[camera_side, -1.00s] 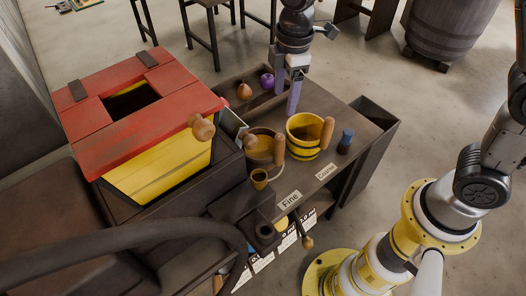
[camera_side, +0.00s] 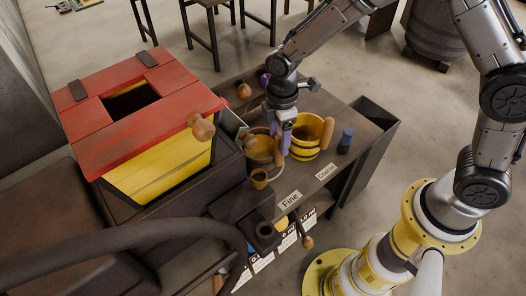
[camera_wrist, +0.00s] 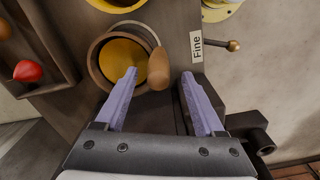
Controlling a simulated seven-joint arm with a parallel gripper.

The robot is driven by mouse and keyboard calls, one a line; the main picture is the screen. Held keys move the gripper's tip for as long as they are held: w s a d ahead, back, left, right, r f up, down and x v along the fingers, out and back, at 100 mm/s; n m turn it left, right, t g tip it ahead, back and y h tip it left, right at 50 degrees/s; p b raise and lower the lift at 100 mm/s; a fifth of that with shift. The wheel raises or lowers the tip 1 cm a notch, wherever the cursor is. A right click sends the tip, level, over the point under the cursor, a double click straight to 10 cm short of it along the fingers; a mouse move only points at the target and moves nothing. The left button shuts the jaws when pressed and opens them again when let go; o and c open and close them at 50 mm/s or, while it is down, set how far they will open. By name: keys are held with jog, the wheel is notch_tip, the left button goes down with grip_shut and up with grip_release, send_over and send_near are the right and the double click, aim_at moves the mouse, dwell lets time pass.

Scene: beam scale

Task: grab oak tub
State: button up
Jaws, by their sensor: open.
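The oak tub (camera_side: 257,163) is a brown wooden tub with yellow contents and a light wooden upright handle. It stands on the dark bench behind the "Fine" label (camera_side: 290,200). The tub also shows in the wrist view (camera_wrist: 94,62), with its handle (camera_wrist: 158,69) on the right of the rim. My gripper (camera_side: 282,153) is at the handle side of the tub. In the wrist view my gripper (camera_wrist: 160,75) is open, its two purple fingers on either side of the handle in the picture. I cannot tell whether a finger touches the tub.
A red-and-yellow chest (camera_side: 160,160) stands left. A tray with a red round item (camera_wrist: 27,71) is behind.

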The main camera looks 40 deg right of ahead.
aim_at(278, 145)
jog(key=shift+w+f, duration=0.1)
jog(key=shift+f, duration=1.6)
grip_shut()
jog(key=shift+w+r, duration=0.1)
